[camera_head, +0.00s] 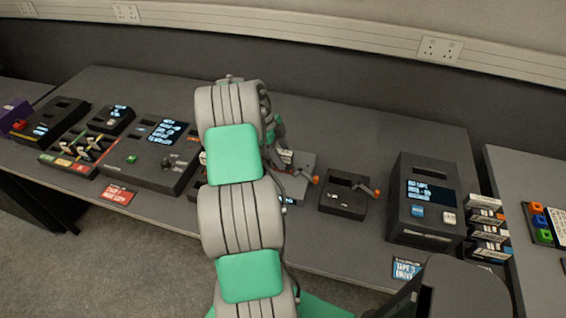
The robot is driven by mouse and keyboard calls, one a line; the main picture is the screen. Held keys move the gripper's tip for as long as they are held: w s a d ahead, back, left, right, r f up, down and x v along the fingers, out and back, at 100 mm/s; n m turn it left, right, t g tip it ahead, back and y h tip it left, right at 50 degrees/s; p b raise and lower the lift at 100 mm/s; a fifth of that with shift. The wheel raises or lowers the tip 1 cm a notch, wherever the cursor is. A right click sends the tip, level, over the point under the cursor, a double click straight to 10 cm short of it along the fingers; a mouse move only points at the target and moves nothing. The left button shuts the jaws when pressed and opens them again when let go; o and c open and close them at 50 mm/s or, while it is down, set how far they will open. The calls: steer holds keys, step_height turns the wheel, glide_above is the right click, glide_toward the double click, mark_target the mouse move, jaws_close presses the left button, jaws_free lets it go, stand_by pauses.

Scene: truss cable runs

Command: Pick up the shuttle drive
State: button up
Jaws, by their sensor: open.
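I cannot tell for sure which item is the shuttle drive; no readable label names it. My arm rises through the middle of the head view and hides part of the table. My gripper (280,148) shows only partly, past the right side of the arm, over a grey device (302,168) with an orange-knobbed lever. It is open, and I see nothing held in it. The gap between its fingers and the device is unclear. To the right is a small dark box (343,201) with an orange-knobbed crank.
A dark unit with a lit screen (426,172) stands at the right of the table (380,140), beside stacked labelled cartridges (487,228). Further devices stand at left, including a large screen console (150,168). A red card (118,194) lies at the front edge.

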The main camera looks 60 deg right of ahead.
mark_target(286, 162)
steer(key=x, duration=0.3)
steer(key=shift+s, duration=0.1)
jaws_close()
stand_by(0.4)
steer(key=shift+d, duration=0.1)
